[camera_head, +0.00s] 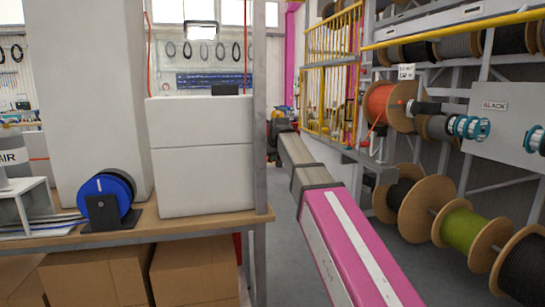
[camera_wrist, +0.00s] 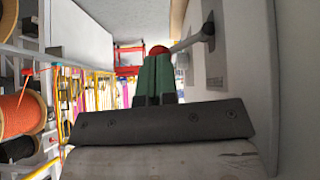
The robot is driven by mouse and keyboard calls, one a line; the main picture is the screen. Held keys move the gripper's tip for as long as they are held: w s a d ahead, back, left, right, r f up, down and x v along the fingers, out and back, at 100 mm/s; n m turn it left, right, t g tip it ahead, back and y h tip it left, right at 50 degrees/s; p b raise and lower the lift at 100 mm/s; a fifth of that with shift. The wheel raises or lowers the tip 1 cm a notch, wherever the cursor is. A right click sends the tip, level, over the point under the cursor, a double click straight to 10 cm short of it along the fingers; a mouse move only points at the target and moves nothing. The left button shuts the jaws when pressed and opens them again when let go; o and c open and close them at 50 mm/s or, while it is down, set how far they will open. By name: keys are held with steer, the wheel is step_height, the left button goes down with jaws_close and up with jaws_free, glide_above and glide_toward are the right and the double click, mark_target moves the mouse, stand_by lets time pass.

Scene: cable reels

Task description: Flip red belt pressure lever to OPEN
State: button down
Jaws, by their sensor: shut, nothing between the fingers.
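In the wrist view, the lever shows as a red round knob (camera_wrist: 159,51) on a grey rod (camera_wrist: 188,43). The rod comes out of a mount on a pale panel (camera_wrist: 240,85) at the right. My gripper (camera_wrist: 157,58) has green fingers, shut and empty. Its fingertips lie right at the knob and cover its lower part; I cannot tell whether they touch it. A label plate on the panel is too small to read. In the head view, my pink arm reaches forward to the middle, and its far end hides the fingers and the lever.
A workbench (camera_head: 180,226) with tall white boxes (camera_head: 203,155) and a blue reel (camera_head: 103,197) stands left of my arm. A rack with an orange reel (camera_head: 385,105), a green reel (camera_head: 465,230) and other cable reels fills the right. Grey floor shows between them.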

steer(key=shift+w+d+f+y, duration=0.1)
steer(key=shift+d+f+y, duration=0.25)
steer(key=shift+y, duration=0.35)
steer(key=f+m+y, duration=0.1)
steer(key=y, duration=0.1)
steer(key=d+f+m+g+y, duration=0.1)
steer(key=f+y, duration=0.1)
steer(key=shift+w+d, duration=0.1)
steer(key=shift+w, duration=0.1)
stand_by(0.4)
steer(key=shift+r, duration=0.15)
steer(key=shift+r, duration=0.7)
steer(key=shift+s+d, duration=0.1)
